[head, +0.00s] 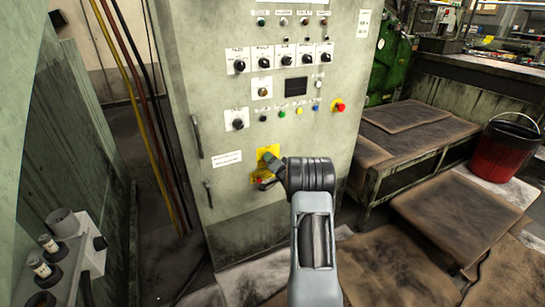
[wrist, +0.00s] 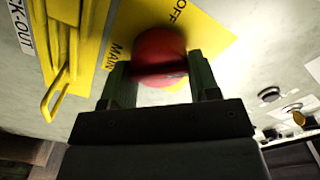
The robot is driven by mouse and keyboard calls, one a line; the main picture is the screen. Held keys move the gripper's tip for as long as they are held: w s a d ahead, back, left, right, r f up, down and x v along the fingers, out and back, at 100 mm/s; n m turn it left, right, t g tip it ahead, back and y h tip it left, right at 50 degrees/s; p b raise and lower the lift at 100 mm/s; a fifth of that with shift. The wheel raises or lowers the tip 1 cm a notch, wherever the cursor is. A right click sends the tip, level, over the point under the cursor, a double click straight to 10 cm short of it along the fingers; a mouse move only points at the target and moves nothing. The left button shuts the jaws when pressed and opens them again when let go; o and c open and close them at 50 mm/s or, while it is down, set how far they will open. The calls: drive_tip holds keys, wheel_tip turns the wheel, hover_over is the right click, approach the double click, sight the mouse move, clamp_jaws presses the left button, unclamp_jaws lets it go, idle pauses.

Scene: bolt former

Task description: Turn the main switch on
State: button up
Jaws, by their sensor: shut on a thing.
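The main switch is a red knob (wrist: 160,52) on a yellow plate (wrist: 215,38) in the wrist view. The words MAIN and OFF show on the plate; no ON mark is in sight. My gripper (wrist: 160,74) has one dark green finger on each side of the knob and is shut on it. In the head view my gripper (head: 266,172) is at the yellow plate (head: 268,150), low on the grey-green cabinet front (head: 225,185). It hides most of the plate, with only a bit of red showing. I cannot tell the knob's exact angle.
A yellow lock-out piece with a loop (wrist: 55,95) is beside the plate. Selector knobs (head: 283,60), coloured buttons and a red emergency button (head: 339,105) are higher on the cabinet. Two door handles (head: 197,137) are at left. A red bucket (head: 505,150) and low benches are at right.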

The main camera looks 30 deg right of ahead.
drive_tip(key=m+p, duration=0.2)
drive_tip(key=m, duration=0.2)
drive_tip(key=shift+m, duration=0.3)
drive_tip(key=shift+f+m+p, duration=0.1)
drive_tip(key=shift+m+p, duration=0.65)
drive_tip(key=shift+m, duration=1.15)
drive_tip(key=o, duration=0.9)
drive_tip(key=s, duration=0.4)
drive_tip(key=s+a+p, duration=0.1)
drive_tip(key=s, duration=0.8)
drive_tip(key=shift+s+a+p, duration=0.35)
drive_tip(key=shift+p, duration=0.05)
